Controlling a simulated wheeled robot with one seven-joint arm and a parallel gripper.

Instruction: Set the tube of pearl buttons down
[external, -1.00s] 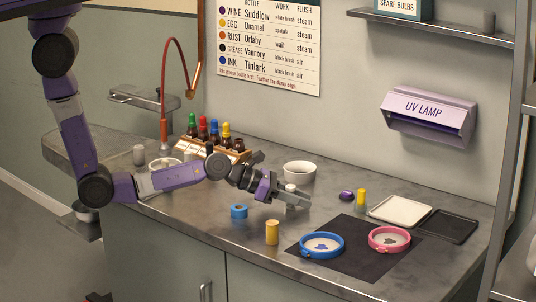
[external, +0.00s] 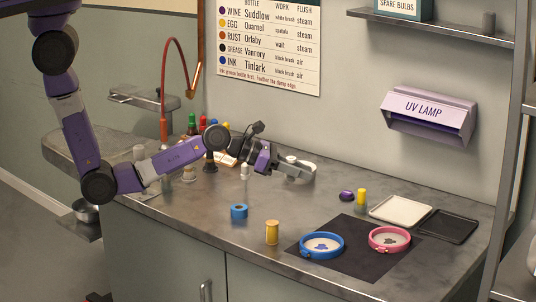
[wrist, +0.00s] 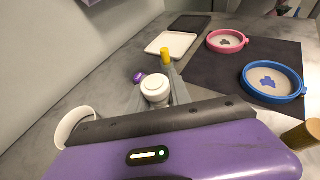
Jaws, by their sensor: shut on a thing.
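The tube of pearl buttons shows as a round white cap (wrist: 155,86) between my two fingers in the wrist view. In the external view only a small pale top (external: 291,159) shows above my gripper (external: 295,171), which is shut on the tube. The fingers hide most of its body, so I cannot tell whether its base touches the counter (external: 190,215). My gripper is over the back of the counter, in front of the white bowl (external: 309,163) in the external view. The bowl's rim shows at left in the wrist view (wrist: 66,124).
A blue tape roll (external: 239,211) and a yellow spool (external: 272,232) stand at the front. A dark mat (external: 340,268) bears a blue hoop (external: 322,246) and a pink hoop (external: 389,240). A purple item (external: 346,195), a yellow bottle (external: 362,197) and two trays stand right. Bare counter lies between.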

